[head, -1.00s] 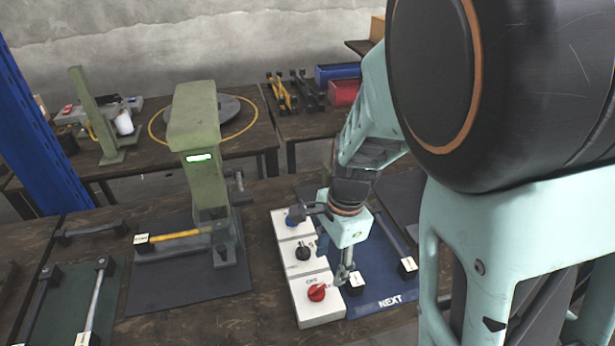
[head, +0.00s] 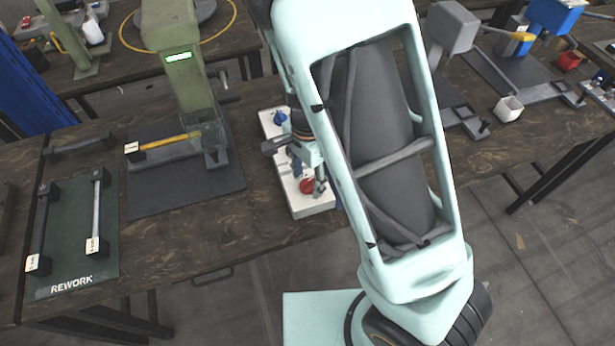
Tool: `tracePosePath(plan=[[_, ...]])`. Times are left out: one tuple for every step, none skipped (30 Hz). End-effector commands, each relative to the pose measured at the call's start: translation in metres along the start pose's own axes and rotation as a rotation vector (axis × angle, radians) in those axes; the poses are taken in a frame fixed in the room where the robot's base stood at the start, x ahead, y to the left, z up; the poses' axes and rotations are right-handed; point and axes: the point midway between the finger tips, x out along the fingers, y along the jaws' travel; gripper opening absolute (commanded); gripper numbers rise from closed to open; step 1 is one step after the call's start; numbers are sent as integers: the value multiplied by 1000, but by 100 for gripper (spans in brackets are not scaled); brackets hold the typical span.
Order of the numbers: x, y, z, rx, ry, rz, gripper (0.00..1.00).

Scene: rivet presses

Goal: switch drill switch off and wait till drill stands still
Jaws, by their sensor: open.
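A white switch panel (head: 318,208) lies on the wooden bench. Its blue knob (head: 280,118) is at the far end and its red knob (head: 307,186) at the near end. The black middle knob is hidden behind my arm. Which knob is the drill switch cannot be read here. My gripper (head: 309,177) is open and points down over the near part of the panel, close to the red knob. Whether it touches the knob cannot be told. No drill can be made out for certain, nor whether one is turning.
A green press (head: 184,85) with a lit green display stands left of the panel, with a yellow-handled part (head: 165,143) at it. A green REWORK mat (head: 75,275) holds two bars. Blue and grey machines stand at right. Open floor lies in front of the bench.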

Motion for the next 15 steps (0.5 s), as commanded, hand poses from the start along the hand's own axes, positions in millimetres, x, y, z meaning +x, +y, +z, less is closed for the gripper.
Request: tracePosePath(plan=[[4, 1, 0, 1, -1, 2, 48], [5, 1, 0, 1, -1, 1, 48], [6, 0, 0, 1, 0, 1, 48], [7, 0, 0, 1, 0, 1, 48], [7, 0, 0, 1, 0, 0, 48], [7, 0, 0, 1, 0, 0, 48], [7, 0, 0, 1, 0, 0, 48], [7, 0, 0, 1, 0, 0, 48], [7, 0, 0, 1, 0, 0, 48], [7, 0, 0, 1, 0, 0, 48], [7, 0, 0, 1, 0, 0, 48], [7, 0, 0, 1, 0, 0, 45], [7, 0, 0, 1, 0, 0, 41], [7, 0, 0, 1, 0, 0, 38], [7, 0, 0, 1, 0, 0, 34]])
